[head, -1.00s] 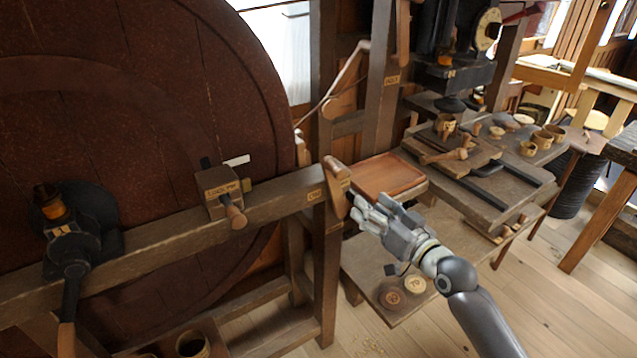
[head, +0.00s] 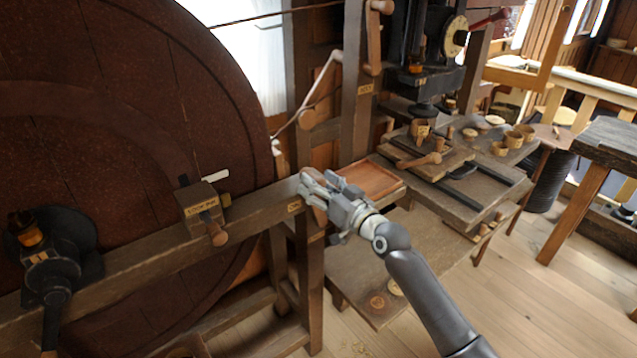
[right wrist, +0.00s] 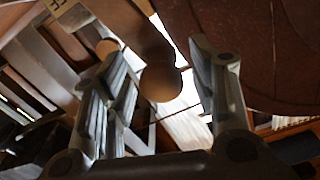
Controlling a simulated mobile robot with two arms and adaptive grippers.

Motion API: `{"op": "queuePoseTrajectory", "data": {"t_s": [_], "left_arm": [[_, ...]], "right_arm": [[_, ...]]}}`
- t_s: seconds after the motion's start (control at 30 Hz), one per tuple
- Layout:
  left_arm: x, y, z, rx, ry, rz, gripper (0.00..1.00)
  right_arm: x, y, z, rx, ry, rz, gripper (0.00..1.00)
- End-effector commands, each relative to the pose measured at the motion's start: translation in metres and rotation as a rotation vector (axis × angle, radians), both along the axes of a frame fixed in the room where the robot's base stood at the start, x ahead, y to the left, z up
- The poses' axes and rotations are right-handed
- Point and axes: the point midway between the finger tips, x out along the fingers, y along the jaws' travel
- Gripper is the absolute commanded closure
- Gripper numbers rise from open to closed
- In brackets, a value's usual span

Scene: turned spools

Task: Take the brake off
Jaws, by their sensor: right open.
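A short wooden lever (right wrist: 160,82) with a rounded end, which looks like the brake handle, stands at the right end of the beam by the big wheel. In the head view it is mostly hidden behind my right gripper (head: 318,190). A small label (head: 294,207), perhaps reading "ON", is on the beam beside it. My right gripper is open at the lever. In the right wrist view the rounded end shows between the two spread fingers (right wrist: 162,85), with gaps visible, so it is not clamped. My left gripper is not in view.
The large dark red wheel (head: 120,120) fills the left. A labelled block with a wooden pin (head: 204,210) sits on the beam (head: 255,208). A reddish tray (head: 372,180) lies just behind my gripper. A bench with small turned pieces (head: 480,185) is at right.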

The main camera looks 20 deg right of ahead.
Motion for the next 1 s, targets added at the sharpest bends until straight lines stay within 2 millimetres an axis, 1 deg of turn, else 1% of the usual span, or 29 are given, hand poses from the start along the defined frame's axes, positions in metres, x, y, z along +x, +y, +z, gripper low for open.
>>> {"op": "queuePoseTrajectory", "data": {"t_s": [0.1, 0.33, 0.37, 0.7, 0.77, 1.0], "left_arm": [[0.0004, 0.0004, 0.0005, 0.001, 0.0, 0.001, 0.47], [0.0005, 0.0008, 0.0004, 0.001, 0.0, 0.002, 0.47], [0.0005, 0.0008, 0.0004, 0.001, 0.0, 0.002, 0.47], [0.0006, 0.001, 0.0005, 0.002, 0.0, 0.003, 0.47], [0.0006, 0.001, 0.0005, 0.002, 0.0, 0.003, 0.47], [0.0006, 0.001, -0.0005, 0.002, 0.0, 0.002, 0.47]], "right_arm": [[0.0032, 0.0014, -0.0003, 0.0, 0.0, 0.0, 0.47], [0.0035, 0.0015, -0.0004, 0.0, 0.0, 0.0, 0.47], [0.0035, 0.0015, -0.0004, 0.0, 0.0, 0.0, 0.49], [0.0034, 0.0011, -0.0004, -0.001, 0.001, -0.001, 0.93], [0.0033, 0.0011, -0.0005, -0.001, 0.001, -0.001, 1.0], [0.0037, 0.0, -0.0006, 0.003, 0.003, -0.001, 1.0]]}}
